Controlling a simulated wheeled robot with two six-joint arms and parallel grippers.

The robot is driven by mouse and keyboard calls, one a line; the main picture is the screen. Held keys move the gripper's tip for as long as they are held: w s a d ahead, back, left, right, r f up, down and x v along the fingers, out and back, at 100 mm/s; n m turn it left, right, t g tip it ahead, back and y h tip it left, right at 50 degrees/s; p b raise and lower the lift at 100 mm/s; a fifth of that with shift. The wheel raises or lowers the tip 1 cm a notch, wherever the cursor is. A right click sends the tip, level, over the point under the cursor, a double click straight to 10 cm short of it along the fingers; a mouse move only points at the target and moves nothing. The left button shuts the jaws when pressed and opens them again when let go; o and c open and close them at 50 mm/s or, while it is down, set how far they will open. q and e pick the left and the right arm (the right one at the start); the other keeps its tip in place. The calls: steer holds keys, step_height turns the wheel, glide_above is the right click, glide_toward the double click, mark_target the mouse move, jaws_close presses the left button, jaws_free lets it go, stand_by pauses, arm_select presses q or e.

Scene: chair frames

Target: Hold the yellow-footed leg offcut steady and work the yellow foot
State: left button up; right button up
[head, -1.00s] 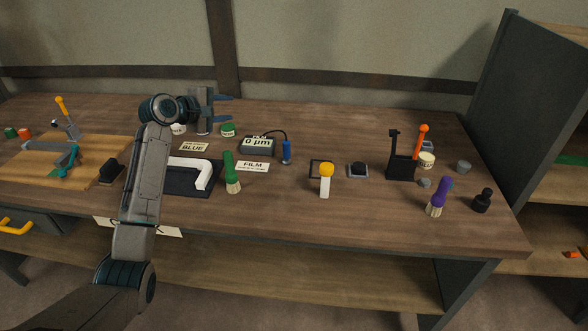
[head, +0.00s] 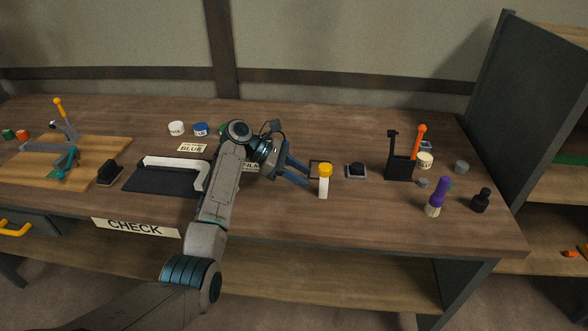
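The leg offcut (head: 323,188) is a short white post standing upright on the bench right of centre in the head view, with the yellow foot (head: 325,169) on its upper end. My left gripper (head: 308,177) reaches in from the left, its two blue fingers spread and pointing at the offcut. The fingertips are just left of the offcut; I cannot tell whether they touch it. Nothing shows between the fingers. My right gripper is not in view.
Behind the offcut lies a dark square outline (head: 316,163), partly covered. The bench front before the offcut is clear.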

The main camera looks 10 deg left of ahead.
mark_target(324, 185)
arm_select(q)
steer(key=x, duration=0.6)
steer(key=shift+d, duration=0.1)
jaws_close()
steer(key=shift+f, duration=0.15)
stand_by(0.9)
steer(key=shift+o, duration=0.7)
jaws_free()
jaws_close()
stand_by(0.4)
